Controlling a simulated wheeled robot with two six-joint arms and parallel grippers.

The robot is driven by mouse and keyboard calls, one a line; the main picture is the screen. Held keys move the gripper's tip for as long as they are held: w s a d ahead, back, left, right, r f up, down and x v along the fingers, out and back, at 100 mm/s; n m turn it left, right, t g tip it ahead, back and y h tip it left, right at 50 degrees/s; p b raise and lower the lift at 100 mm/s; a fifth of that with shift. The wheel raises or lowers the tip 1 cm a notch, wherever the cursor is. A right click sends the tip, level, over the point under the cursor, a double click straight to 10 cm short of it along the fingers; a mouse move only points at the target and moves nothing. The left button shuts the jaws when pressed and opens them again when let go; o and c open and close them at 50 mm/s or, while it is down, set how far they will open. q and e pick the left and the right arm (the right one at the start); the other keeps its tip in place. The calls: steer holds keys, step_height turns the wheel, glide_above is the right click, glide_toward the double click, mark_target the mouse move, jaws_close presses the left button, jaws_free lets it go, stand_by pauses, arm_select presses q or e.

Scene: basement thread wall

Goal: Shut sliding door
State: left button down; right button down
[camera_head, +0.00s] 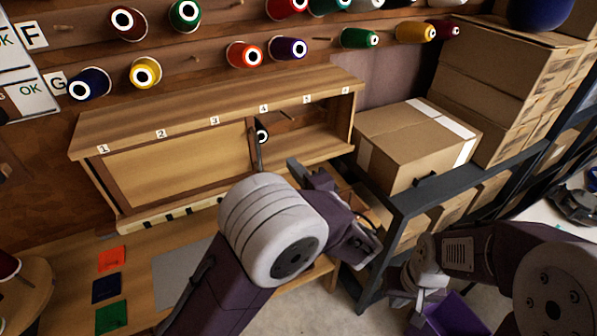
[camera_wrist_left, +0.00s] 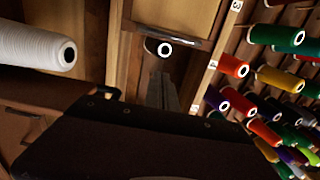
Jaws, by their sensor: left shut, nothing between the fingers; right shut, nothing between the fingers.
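My left gripper (camera_head: 300,172) is shut and empty, in front of the opening and right of the handle; contact cannot be told. Its fingers show in the left wrist view (camera_wrist_left: 162,90). My right gripper (camera_head: 405,298) is shut and empty, low at the right.
A spool (camera_head: 263,136) sits inside the opening by the door's edge. Several spools hang on the wall above. A cardboard box (camera_head: 410,135) on a dark rack (camera_head: 440,190) stands right of the cabinet. Coloured squares (camera_head: 108,290) lie on the bench at lower left.

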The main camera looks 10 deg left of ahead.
mark_target(261, 164)
arm_select(q)
steer(key=w+a, duration=0.1)
steer(key=a, duration=0.5)
steer(key=shift+w+p, duration=0.3)
steer(key=shift+p, duration=0.15)
steer(key=shift+r, duration=0.1)
steer(key=shift+s+a+f+b, duration=0.1)
steer(key=shift+s+a+b, duration=0.25)
steer(key=shift+a+b, duration=0.25)
steer(key=shift+s+a+f+b, duration=0.1)
steer(key=shift+s+a+b, duration=0.25)
steer(key=shift+a+b, duration=0.2)
steer(key=shift+s+a+r, duration=0.1)
steer(key=shift+s+a, duration=0.05)
